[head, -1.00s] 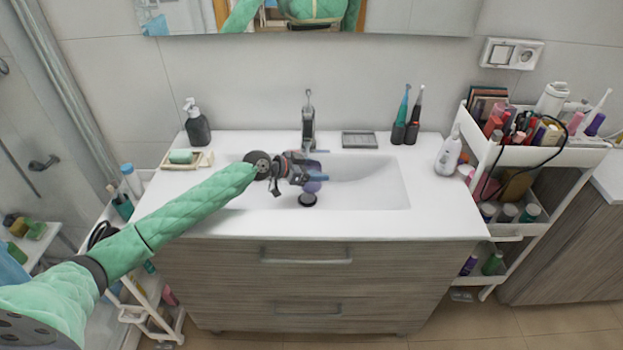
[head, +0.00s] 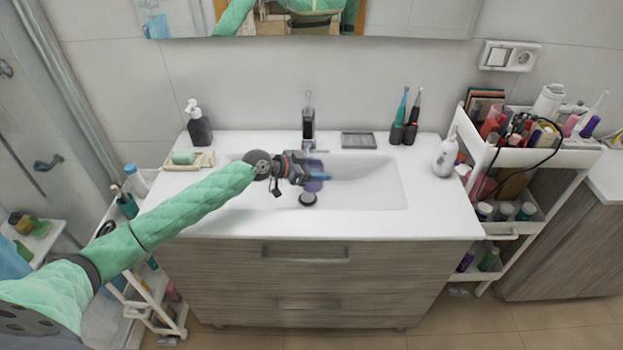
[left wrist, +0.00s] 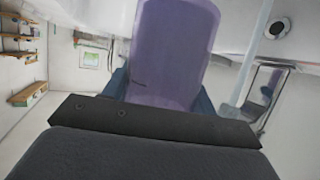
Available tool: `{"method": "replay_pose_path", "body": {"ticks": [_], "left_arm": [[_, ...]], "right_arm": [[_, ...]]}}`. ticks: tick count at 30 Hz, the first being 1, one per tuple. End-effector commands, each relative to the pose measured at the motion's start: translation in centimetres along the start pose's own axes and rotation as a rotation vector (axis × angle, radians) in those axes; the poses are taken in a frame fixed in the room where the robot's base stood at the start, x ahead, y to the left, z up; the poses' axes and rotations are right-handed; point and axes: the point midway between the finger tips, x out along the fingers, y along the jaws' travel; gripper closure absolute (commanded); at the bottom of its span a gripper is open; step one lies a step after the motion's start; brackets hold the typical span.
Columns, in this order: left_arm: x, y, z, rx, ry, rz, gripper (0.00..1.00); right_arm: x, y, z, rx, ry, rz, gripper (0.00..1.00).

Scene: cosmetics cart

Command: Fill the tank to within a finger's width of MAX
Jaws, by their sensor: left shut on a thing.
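My left gripper (head: 318,174) is over the basin (head: 375,182), just in front of the faucet (head: 308,124). It is shut on a purple see-through tank (head: 313,185), partly hidden by the fingers in the head view. In the left wrist view the tank (left wrist: 172,50) stands between the blue-grey fingers. A pale see-through strip (left wrist: 258,55) shows beside it; I cannot tell whether it is running water. The MAX mark and the water level cannot be made out. My right gripper is not in view.
A round black drain (head: 308,199) lies below the tank. A soap dispenser (head: 198,124) and soap dish (head: 205,160) stand at left. The front counter edge is clear.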

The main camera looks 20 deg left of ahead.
Motion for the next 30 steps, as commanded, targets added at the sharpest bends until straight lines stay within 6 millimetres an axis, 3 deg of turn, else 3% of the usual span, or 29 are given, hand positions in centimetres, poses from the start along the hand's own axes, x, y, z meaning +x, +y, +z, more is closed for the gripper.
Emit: {"method": "replay_pose_path", "body": {"ticks": [12, 30], "left_arm": [[-1.1, 1.5, -1.8, 0.001, 0.001, 0.000, 0.70], [-1.2, 1.8, -1.9, 0.001, 0.001, 0.000, 0.70]], "right_arm": [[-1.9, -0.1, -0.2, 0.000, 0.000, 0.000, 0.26], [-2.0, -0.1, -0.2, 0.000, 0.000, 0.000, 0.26]]}}
